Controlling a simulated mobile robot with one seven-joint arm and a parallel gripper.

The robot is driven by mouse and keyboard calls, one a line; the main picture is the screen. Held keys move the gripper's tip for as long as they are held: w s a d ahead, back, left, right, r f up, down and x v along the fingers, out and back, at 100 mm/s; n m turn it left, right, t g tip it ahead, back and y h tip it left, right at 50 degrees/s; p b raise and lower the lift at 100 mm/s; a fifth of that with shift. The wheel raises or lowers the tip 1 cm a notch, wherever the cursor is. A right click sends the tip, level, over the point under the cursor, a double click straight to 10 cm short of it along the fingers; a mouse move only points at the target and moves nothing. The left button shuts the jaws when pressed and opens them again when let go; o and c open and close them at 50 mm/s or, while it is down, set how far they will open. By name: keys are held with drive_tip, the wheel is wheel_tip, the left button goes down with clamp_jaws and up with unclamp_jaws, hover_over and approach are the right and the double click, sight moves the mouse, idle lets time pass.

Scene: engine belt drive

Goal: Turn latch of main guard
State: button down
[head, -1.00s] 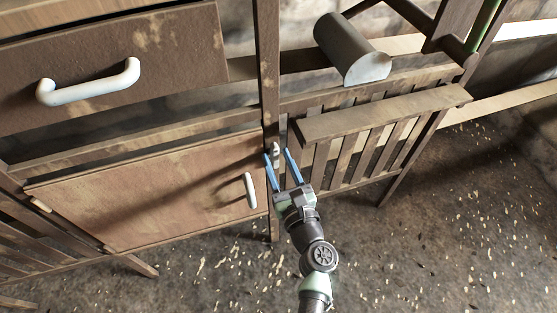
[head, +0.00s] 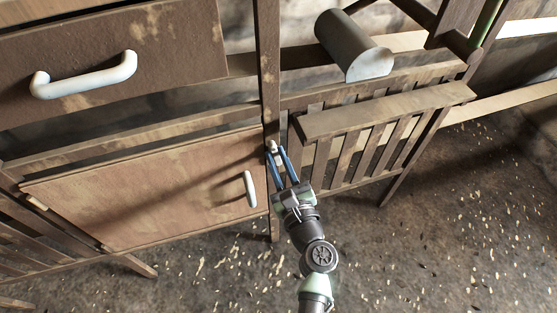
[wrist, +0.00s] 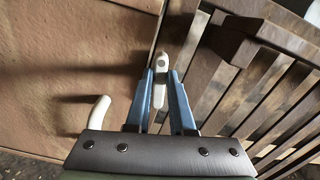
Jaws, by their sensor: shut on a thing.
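The latch (wrist: 161,64) is a small pale piece with a dark round spot, standing upright on the post beside the guard door. In the head view the latch (head: 273,147) shows just at the fingertips. My gripper (wrist: 160,88) has its blue fingers shut on the latch, one on each side of its lower part. My gripper also shows in the head view (head: 277,155), reaching up from below. The main guard (head: 150,190) seems to be the brown hinged panel left of the post, with a white handle (head: 250,189); it looks closed.
A slatted wooden guard (head: 370,140) stands close to the right of my gripper. A drawer-like panel with a white handle (head: 84,77) is at upper left. A grey cylinder (head: 350,45) sits above the slats. The floor in front is open.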

drive_tip(key=n, duration=0.1)
drive_tip(key=n+b, duration=0.2)
drive_tip(key=shift+a+f+n, duration=0.15)
drive_tip(key=shift+f+n, duration=0.1)
drive_tip(key=shift+n, duration=0.05)
drive_tip(key=shift+s+a+f+n+b, duration=0.15)
drive_tip(key=shift+n+b, duration=1.15)
drive_tip(key=shift+n, duration=0.65)
drive_tip(key=shift+w+a+f+n+b, duration=0.1)
drive_tip(key=shift+n+b, duration=1.25)
drive_tip(key=shift+n, duration=0.55)
drive_tip(key=shift+s+a+f+n+b, duration=0.15)
drive_tip(key=shift+n+b, duration=1.15)
drive_tip(key=shift+n, duration=0.65)
drive_tip(key=shift+d, duration=0.1)
drive_tip(key=c, duration=0.8)
unclamp_jaws()
